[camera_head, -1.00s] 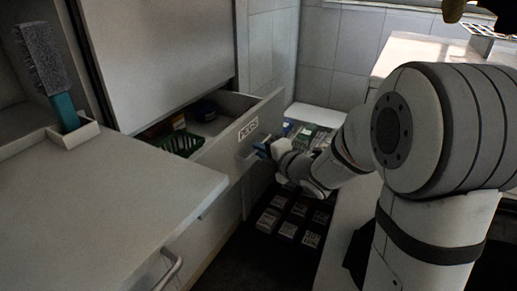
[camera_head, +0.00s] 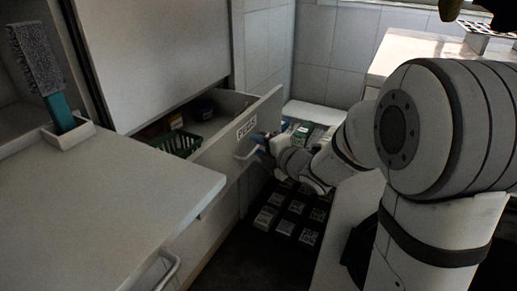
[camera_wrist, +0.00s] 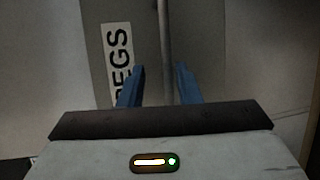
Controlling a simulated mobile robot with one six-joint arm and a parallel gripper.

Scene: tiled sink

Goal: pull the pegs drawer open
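The pegs drawer (camera_head: 222,142) stands pulled out from the cabinet, with its inside showing from above. Its grey front carries a white PEGS label (camera_head: 246,128), which also shows in the wrist view (camera_wrist: 119,50). The bar handle (camera_head: 246,153) is on that front below the label. My gripper (camera_head: 262,143) is at the handle's right end in the head view. In the wrist view, my blue fingers (camera_wrist: 161,72) are spread, with the handle bar (camera_wrist: 165,40) running between them and gaps on both sides. I cannot tell how deep the bar sits between the fingers.
A green basket (camera_head: 178,144) and a dark round item (camera_head: 203,110) are inside the drawer. A grey counter (camera_head: 90,195) with a brush in a holder (camera_head: 68,134) is at left. Several small labelled boxes (camera_head: 285,228) lie on the dark floor below my arm.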

